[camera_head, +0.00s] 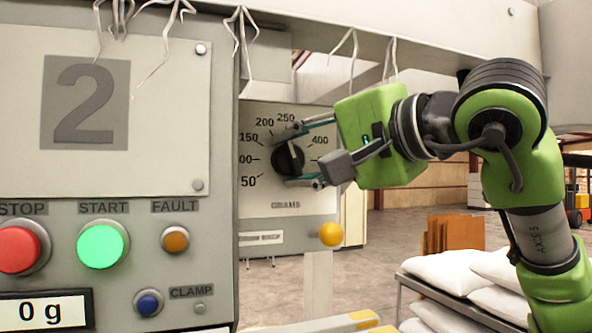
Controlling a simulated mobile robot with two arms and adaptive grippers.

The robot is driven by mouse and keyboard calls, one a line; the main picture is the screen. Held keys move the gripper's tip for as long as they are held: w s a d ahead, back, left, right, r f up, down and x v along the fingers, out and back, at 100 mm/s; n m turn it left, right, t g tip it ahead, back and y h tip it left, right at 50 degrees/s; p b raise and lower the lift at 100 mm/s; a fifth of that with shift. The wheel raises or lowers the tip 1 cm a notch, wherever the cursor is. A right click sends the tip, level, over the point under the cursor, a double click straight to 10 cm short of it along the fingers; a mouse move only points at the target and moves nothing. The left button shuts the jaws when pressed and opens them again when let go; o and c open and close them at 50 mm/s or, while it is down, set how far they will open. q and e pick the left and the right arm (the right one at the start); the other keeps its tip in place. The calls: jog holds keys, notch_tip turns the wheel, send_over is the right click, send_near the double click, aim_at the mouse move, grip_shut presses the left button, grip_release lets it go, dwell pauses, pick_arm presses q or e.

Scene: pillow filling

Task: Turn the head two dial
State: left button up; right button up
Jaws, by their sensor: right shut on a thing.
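The black dial (288,160) sits on a light panel with a printed scale marked GRAMS, to the right of the large "2" plate (85,103). My right gripper (303,158) reaches in from the right. One finger is above the dial and the other below it, and it is shut on the dial. The dial's pointer direction is hard to tell behind the fingers. A display (45,311) at bottom left reads 0 g. My left gripper is not in view.
Left of the dial are a red STOP button (19,250), a lit green START button (102,246), an amber FAULT light (175,239) and a blue CLAMP button (149,303). A yellow ball knob (331,234) is below the dial. White sacks (450,270) lie at lower right.

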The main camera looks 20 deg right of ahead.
jog(key=m+t+b, duration=0.1)
jog(key=m+b, duration=0.1)
jog(key=b, duration=0.1)
jog(key=m+b, duration=0.2)
jog(key=b, duration=0.1)
jog(key=f+m+t+y+b, duration=0.1)
jog(key=m+b, duration=0.2)
jog(key=shift+t, duration=0.3)
jog(key=shift+r+m+t+b, duration=0.1)
jog(key=shift+m+t+b, duration=0.4)
jog(key=shift+m+b, duration=0.65)
jog(key=o, duration=1.1)
jog(key=shift+c, duration=0.2)
jog(key=shift+o, duration=0.3)
jog(key=shift+r, duration=0.1)
jog(key=shift+s+d, duration=0.1)
jog(key=shift+s, duration=0.05)
jog(key=v, duration=1.1)
jog(key=shift+s, duration=0.4)
